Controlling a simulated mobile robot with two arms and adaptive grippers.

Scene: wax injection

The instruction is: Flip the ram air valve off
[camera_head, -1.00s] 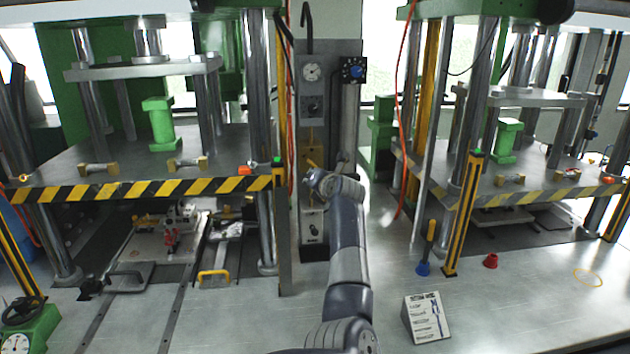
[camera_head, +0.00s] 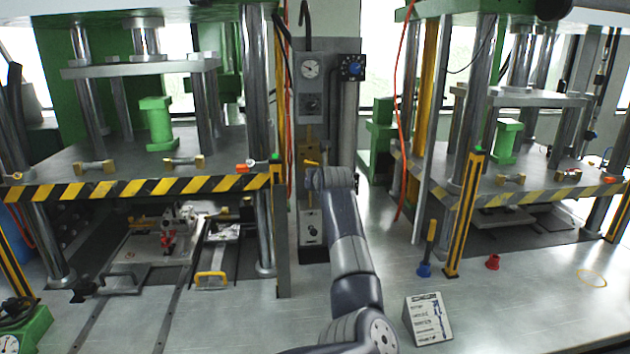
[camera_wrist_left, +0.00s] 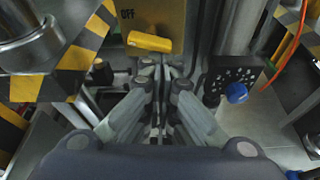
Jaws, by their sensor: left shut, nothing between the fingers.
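The ram air valve has a yellow handle (camera_head: 312,162) on the brass-coloured plate of the central grey control column. In the left wrist view the handle (camera_wrist_left: 150,42) lies nearly level, its right end slightly lower. The word OFF is printed on the plate (camera_wrist_left: 160,14) above the handle's left end. My left gripper (camera_wrist_left: 165,72) is shut and empty, its fingertips just below the handle; I cannot tell whether they touch it. In the head view my left arm's wrist hides the fingers. My right gripper is in neither view.
A gauge (camera_head: 310,68) and a blue knob (camera_head: 351,69) sit higher on the column. Presses with striped edges (camera_head: 140,188) stand on both sides, leaving a narrow gap. An orange hose (camera_head: 404,130) hangs right of the column. A sign (camera_head: 428,318) stands on the bench.

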